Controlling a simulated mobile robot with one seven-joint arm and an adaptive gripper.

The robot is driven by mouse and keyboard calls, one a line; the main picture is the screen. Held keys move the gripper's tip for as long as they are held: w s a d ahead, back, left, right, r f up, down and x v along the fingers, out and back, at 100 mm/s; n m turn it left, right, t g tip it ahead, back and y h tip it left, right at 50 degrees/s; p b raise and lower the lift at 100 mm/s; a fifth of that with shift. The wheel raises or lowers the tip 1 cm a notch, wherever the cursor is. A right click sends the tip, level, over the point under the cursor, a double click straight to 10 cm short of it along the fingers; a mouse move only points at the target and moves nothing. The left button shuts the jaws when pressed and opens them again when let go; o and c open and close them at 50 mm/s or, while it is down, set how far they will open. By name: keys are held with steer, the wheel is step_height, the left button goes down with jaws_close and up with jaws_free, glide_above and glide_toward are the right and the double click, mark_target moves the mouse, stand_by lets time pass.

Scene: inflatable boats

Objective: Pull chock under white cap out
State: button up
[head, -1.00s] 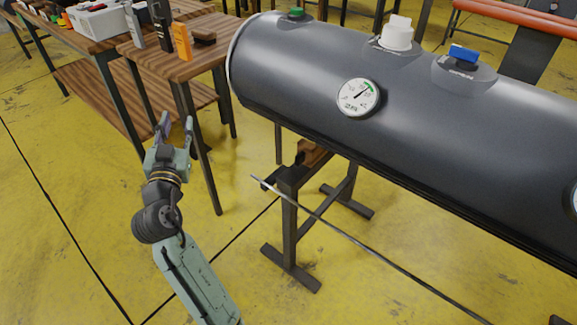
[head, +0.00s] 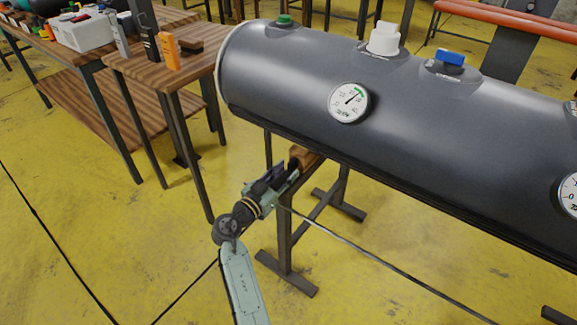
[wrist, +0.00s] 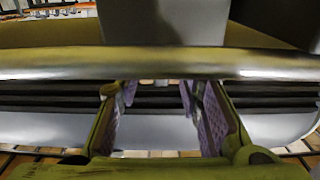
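The grey inflatable boat tube (head: 420,125) rests on a dark metal stand. The white cap (head: 384,38) sits on top of the tube. A brown wooden chock (head: 304,156) shows under the tube on top of the stand, below and left of the white cap. My gripper (head: 283,176) is just in front of the chock, at the stand's top, pointing toward it. In the wrist view my gripper (wrist: 158,100) has its two padded fingers apart, with no clear object held between them. The chock cannot be made out clearly in the wrist view.
The stand's legs (head: 285,235) stand below the gripper. A thin dark rod or line (head: 385,262) runs from near the gripper to the lower right. A wooden table (head: 190,72) with tools is at the left. Yellow floor (head: 120,260) is free at the lower left.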

steer(key=shift+x, duration=1.1)
steer(key=shift+a, duration=0.1)
jaws_close()
